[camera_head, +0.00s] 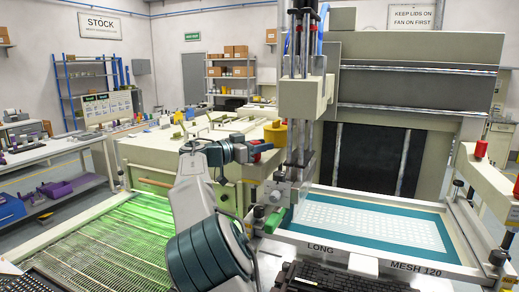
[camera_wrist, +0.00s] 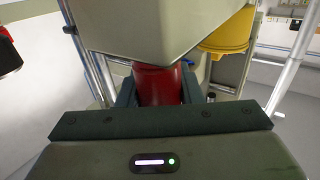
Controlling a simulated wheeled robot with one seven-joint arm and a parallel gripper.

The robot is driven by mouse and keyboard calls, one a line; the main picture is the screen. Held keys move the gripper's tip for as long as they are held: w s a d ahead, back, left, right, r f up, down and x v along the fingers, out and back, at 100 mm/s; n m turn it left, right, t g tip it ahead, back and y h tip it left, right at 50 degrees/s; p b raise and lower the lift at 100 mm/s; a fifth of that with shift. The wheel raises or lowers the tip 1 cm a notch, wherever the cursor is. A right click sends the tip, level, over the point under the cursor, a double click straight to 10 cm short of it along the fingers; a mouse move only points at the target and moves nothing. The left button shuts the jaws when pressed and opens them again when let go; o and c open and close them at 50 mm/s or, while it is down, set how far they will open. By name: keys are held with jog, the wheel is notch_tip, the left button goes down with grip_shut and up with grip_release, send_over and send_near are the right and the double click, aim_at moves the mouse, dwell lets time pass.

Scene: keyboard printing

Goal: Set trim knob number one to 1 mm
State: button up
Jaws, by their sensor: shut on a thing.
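A red knob (camera_wrist: 158,86) sits under a pale cream housing in the wrist view. The two dark fingers of my gripper (camera_wrist: 157,92) stand on either side of it and are shut on it. In the head view my gripper (camera_head: 254,150) reaches the press beside the tall cream column, with a little of the red knob (camera_head: 262,146) showing at its tips. The fingers hide part of the knob. I cannot see a number or a millimetre scale on it, so its setting cannot be read.
A yellow knob (camera_head: 275,133) is close by my gripper, and also shows in the wrist view (camera_wrist: 228,35). Another red knob (camera_head: 481,148) is on the right of the press. The teal-framed screen (camera_head: 300,232) lies right of the arm; a keyboard (camera_head: 340,280) is in front.

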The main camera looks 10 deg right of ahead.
jog(key=shift+s+m+g+h+p, duration=0.1)
jog(key=shift+m+g+h+p, duration=0.6)
jog(key=shift+m+g, duration=0.8)
jog(key=shift+s+m+g+p, duration=0.15)
jog(key=shift+m+g+p, duration=0.15)
jog(key=shift+g, duration=0.65)
jog(key=shift+s+m+g+p, duration=0.15)
jog(key=shift+m+g, duration=0.25)
jog(key=shift+g, duration=0.55)
jog(key=o, duration=1)
jog(key=shift+c, duration=0.2)
jog(key=shift+w+n+t, duration=0.15)
jog(key=shift+n+t, duration=0.55)
jog(key=shift+t, duration=0.4)
